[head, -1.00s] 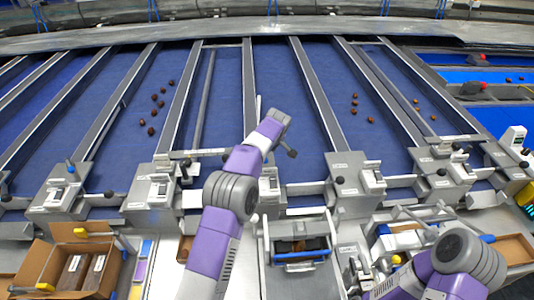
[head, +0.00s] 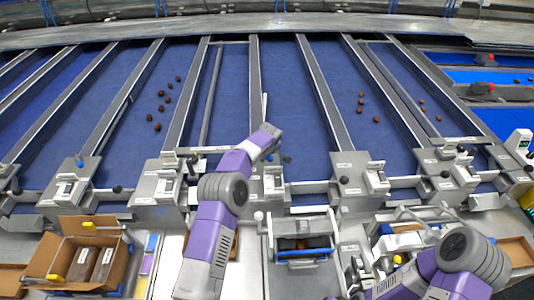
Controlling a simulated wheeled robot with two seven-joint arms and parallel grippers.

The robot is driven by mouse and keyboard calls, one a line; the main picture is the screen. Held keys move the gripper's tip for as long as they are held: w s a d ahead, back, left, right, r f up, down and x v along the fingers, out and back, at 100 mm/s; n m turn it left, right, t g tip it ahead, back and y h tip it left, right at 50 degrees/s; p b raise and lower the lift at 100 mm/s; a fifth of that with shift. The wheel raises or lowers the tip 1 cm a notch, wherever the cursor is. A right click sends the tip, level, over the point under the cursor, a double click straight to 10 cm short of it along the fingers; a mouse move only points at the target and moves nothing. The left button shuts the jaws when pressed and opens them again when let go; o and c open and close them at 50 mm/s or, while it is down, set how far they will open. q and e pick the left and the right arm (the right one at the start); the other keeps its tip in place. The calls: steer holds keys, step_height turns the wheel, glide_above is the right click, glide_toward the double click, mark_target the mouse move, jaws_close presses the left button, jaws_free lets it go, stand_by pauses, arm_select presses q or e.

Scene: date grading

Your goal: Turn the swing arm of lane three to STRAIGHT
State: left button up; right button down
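A row of metal gate boxes with latches, bars and dark knobs crosses the front of the blue lanes. These bars look like the swing arms; the lane labels are too small to read, so I cannot tell which is lane three. One bar (head: 308,187) crosses the lane right of centre, and another (head: 205,150) lies at the lane left of centre. My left gripper (head: 268,148) is over the central gate box (head: 269,184), which my arm partly covers; its fingers are not clear. My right gripper (head: 360,276) is low at the right front, away from the gates, its fingers unclear.
Dark dates (head: 164,100) lie in a left lane and more dates (head: 362,108) in a right lane. A cardboard box (head: 50,262) stands at front left. A metal bin with a blue handle (head: 302,254) is at front centre. Upright lane dividers separate the lanes.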

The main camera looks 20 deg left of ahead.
arm_select(q)
jaws_close()
stand_by(0.3)
steer(key=shift+f, duration=0.1)
steer(key=shift+w+d+n+b, duration=0.15)
steer(key=shift+w+n+b, duration=0.1)
steer(key=shift+n+b, duration=0.2)
steer(key=shift+w+d+y, duration=0.1)
steer(key=shift+y, duration=0.2)
steer(key=shift+n, duration=0.25)
